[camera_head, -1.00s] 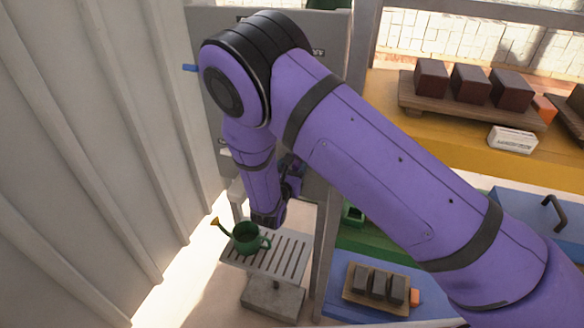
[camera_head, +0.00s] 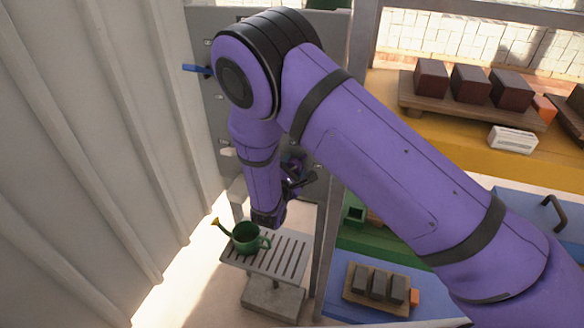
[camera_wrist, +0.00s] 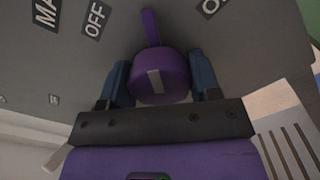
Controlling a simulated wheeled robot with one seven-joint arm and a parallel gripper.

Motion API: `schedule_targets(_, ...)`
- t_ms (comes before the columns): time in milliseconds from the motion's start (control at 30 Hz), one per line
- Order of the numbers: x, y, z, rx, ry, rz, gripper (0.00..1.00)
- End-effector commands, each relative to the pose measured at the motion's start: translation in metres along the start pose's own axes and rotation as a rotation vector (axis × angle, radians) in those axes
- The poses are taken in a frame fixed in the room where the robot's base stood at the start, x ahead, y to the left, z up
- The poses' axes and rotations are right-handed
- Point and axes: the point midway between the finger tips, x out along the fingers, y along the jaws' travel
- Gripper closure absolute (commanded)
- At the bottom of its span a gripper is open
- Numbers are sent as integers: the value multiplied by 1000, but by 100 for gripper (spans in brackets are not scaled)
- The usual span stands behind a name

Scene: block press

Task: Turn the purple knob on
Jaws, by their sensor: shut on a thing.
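The purple knob (camera_wrist: 172,67) is round with a pale stripe on its face and a narrow purple tab at its top edge. It is mounted on a grey panel (camera_wrist: 255,50). The tab points up between the "OFF" label (camera_wrist: 95,18) and a partly cut-off label (camera_wrist: 212,5) starting with "O". My gripper (camera_wrist: 160,80) is shut on the knob, with one blue-grey finger on each side. In the head view my gripper (camera_head: 294,182) is small and dark against the panel (camera_head: 222,112), and the knob cannot be made out clearly there.
A green watering can (camera_head: 246,238) stands on a slatted stand (camera_head: 284,262) below my wrist. A corrugated wall (camera_head: 90,150) is close on the left. A blue lever (camera_head: 196,69) sticks out from the panel. Shelves (camera_head: 440,130) with dark blocks are on the right.

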Motion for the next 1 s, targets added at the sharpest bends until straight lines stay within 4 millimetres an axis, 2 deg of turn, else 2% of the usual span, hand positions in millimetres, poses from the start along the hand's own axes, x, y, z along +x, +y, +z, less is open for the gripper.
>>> schedule_targets(600,-1,-1,0,565,1,-2,66)
schedule_targets(1000,-1,-1,-1,786,3,-3,66)
